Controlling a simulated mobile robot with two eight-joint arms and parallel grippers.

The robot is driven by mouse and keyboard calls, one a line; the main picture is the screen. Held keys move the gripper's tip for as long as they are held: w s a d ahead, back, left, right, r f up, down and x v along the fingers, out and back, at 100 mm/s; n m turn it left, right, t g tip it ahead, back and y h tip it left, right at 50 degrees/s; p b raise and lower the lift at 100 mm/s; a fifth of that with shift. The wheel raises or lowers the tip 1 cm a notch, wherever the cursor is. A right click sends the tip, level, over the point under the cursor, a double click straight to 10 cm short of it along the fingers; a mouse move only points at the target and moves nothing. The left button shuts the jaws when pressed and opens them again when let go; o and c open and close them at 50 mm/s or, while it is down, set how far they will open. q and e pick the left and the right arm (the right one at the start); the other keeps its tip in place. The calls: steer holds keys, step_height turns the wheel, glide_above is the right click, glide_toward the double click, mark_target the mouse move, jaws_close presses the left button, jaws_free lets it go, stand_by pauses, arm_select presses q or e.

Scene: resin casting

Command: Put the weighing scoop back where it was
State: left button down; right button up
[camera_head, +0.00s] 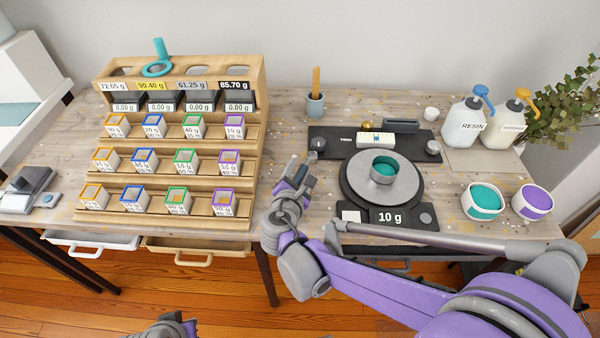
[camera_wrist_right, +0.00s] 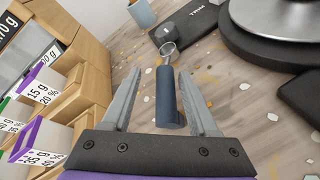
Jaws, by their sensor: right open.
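The weighing scoop, with a dark blue handle (camera_wrist_right: 170,97) and a small round metal head, shows in the right wrist view. Its handle lies between the fingers of my right gripper (camera_wrist_right: 160,95), which is open, with a clear gap on the handle's left side. The handle is close to the right finger; I cannot tell if they touch. In the head view my right gripper (camera_head: 291,181) is over the table between the wooden rack (camera_head: 255,150) and the scale (camera_head: 350,183), largely hiding the scoop. A grey part of my left gripper (camera_head: 170,328) shows at the bottom edge.
A teal cup (camera_head: 383,170) stands on the scale, which reads 10 g. Resin bottles (camera_head: 468,122) and bowls of teal (camera_head: 483,201) and purple (camera_head: 532,202) are at the right. A blue-grey cup (camera_head: 315,105) with a wooden stick stands behind. The rack holds several labelled boxes.

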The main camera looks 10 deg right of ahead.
steer(key=p+v, duration=0.1)
steer(key=v, duration=0.5)
steer(key=p+v, duration=0.1)
steer(key=v, duration=0.5)
steer(key=shift+r, duration=0.25)
steer(key=shift+s+a+f, duration=0.1)
